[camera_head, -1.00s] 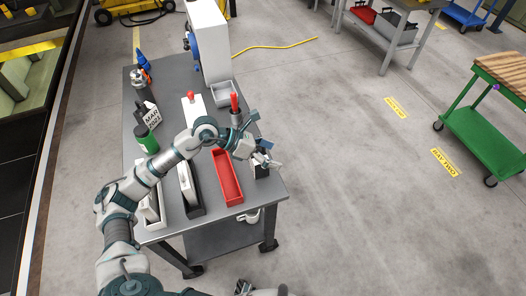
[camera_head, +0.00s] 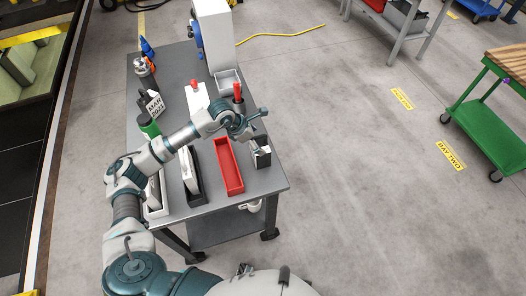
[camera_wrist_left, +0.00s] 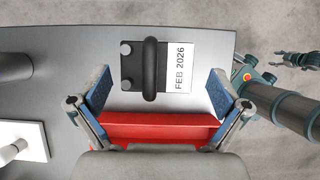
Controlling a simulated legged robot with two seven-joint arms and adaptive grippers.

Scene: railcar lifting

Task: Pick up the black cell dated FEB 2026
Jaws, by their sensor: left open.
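The black cell (camera_head: 262,158) stands at the right front edge of the grey table, beside the red tray (camera_head: 229,166). In the left wrist view the cell (camera_wrist_left: 130,70) has a dark handle bar and a white label reading FEB 2026 (camera_wrist_left: 179,68). My left gripper (camera_head: 257,131) is over the table near the cell. In the wrist view its blue-padded fingers (camera_wrist_left: 156,90) are spread wide, with the cell between and slightly beyond the tips, not held. My right gripper (camera_wrist_left: 300,60) shows small at the right of the wrist view; its finger state is unclear.
Another dark cell labelled MAR 2027 (camera_head: 155,106) and a green-topped container (camera_head: 149,127) stand at the table's left. A black tray (camera_head: 194,182) lies left of the red tray. A white machine (camera_head: 212,45) stands at the back.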

